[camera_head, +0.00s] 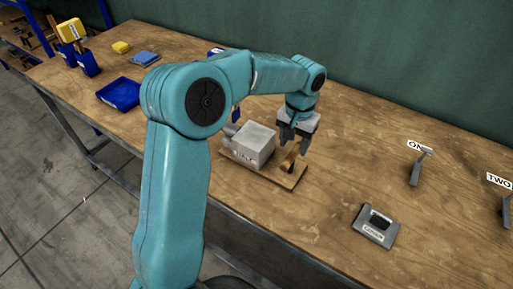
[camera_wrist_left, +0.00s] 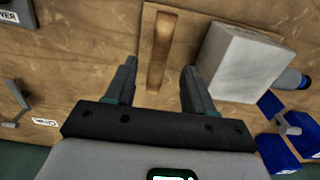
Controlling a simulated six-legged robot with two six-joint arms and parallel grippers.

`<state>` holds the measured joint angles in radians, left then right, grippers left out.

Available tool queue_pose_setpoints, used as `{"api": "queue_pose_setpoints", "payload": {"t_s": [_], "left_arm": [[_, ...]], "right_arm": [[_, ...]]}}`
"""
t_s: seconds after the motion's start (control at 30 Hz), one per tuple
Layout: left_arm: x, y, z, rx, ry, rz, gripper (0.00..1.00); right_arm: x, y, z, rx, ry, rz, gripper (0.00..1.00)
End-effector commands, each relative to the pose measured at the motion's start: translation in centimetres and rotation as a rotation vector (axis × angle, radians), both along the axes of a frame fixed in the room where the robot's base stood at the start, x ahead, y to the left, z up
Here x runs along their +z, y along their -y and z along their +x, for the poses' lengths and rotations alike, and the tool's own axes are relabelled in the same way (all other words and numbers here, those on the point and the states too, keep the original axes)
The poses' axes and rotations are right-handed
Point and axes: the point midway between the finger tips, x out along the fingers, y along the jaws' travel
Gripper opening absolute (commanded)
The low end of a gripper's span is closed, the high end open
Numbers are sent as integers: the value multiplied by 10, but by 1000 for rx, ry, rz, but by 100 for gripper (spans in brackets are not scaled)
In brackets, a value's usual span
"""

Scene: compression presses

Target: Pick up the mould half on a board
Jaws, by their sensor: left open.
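A pale grey block, the mould half (camera_head: 254,144), sits on a flat wooden board (camera_head: 287,181) near the table's front edge. Dark lettering on its front is only partly readable. A brown wooden bar (camera_head: 290,159), like a handle, stands on the board to the right of the block. My left gripper (camera_head: 294,147) is open above the bar. In the left wrist view the open fingers (camera_wrist_left: 160,78) lie either side of the lower part of the bar (camera_wrist_left: 162,45), with the block (camera_wrist_left: 238,62) to the right. Contact cannot be told. My right gripper is out of view.
A grey part labelled COVER (camera_head: 376,225) lies to the right. Grey levers labelled ONE (camera_head: 416,169) and TWO (camera_head: 506,207) stand farther right. A blue tray (camera_head: 119,94) and blue holders (camera_head: 87,64) are at the left. Bare table lies between the board and the cover.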

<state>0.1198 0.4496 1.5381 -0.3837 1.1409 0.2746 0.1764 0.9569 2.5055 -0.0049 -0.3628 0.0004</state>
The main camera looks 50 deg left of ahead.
Motion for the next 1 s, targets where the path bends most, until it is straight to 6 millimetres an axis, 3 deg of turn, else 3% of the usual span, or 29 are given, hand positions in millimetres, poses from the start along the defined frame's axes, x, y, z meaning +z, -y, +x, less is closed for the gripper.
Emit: {"api": "queue_pose_setpoints", "payload": {"t_s": [0.1,0.27,0.53,0.83,0.87,1.0], "left_arm": [[-18,0,-1,1,-2,0,54],[-28,0,1,1,0,0,54],[-69,2,2,1,-1,1,54],[-77,2,3,1,2,0,54],[-77,2,3,1,2,0,50],[-77,2,3,0,1,0,5]], "right_arm": [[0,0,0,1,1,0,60],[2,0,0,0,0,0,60],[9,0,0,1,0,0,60],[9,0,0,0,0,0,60],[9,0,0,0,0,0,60],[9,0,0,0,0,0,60]]}}
